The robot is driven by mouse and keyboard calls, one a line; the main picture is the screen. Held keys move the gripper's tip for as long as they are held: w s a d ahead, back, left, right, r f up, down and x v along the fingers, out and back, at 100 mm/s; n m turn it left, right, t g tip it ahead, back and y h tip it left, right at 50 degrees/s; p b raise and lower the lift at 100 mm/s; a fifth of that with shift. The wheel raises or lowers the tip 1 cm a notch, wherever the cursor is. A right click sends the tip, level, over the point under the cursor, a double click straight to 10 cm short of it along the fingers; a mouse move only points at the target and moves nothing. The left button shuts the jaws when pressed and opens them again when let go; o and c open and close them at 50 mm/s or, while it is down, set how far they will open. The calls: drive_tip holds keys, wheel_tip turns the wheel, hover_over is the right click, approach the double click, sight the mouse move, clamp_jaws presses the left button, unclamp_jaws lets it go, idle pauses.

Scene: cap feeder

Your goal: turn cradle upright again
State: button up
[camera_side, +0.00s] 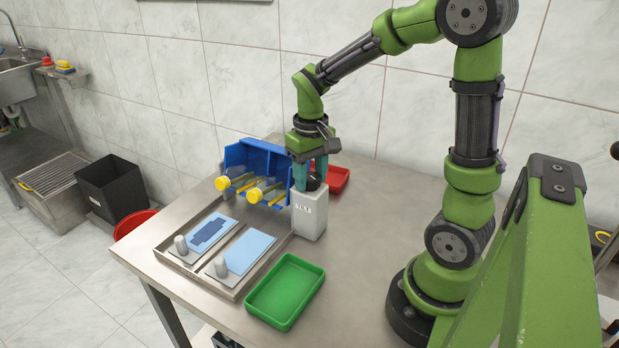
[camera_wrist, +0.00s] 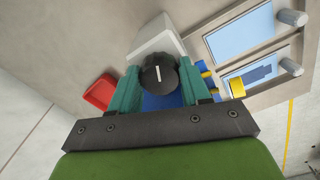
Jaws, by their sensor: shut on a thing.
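The blue cradle (camera_side: 262,160) stands at the back of the metal tray and appears tipped forward; its exact angle is hard to tell. Yellow round pieces (camera_side: 254,194) stick out at its front. Beside it is a grey box (camera_side: 309,218) with a small label that seems to read TILT and a black knob (camera_wrist: 158,74) on top. My gripper (camera_side: 311,174) points down over the box. In the wrist view, its teal fingers are shut on the knob, one on each side. The knob's white mark runs nearly up and down there. Part of the blue cradle (camera_wrist: 160,101) shows behind the fingers.
The metal tray (camera_side: 232,291) holds two light-blue panels (camera_side: 249,250) and grey pegs (camera_side: 221,267). A green bin (camera_side: 286,291) lies in front of the grey box. A red bin (camera_side: 339,179) lies behind it. The table's right part is clear up to my base.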

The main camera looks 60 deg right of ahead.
drive_tip(key=n, duration=0.9)
drive_tip(key=shift+n, duration=0.4)
drive_tip(key=o, duration=1)
drive_tip(key=shift+c, duration=0.2)
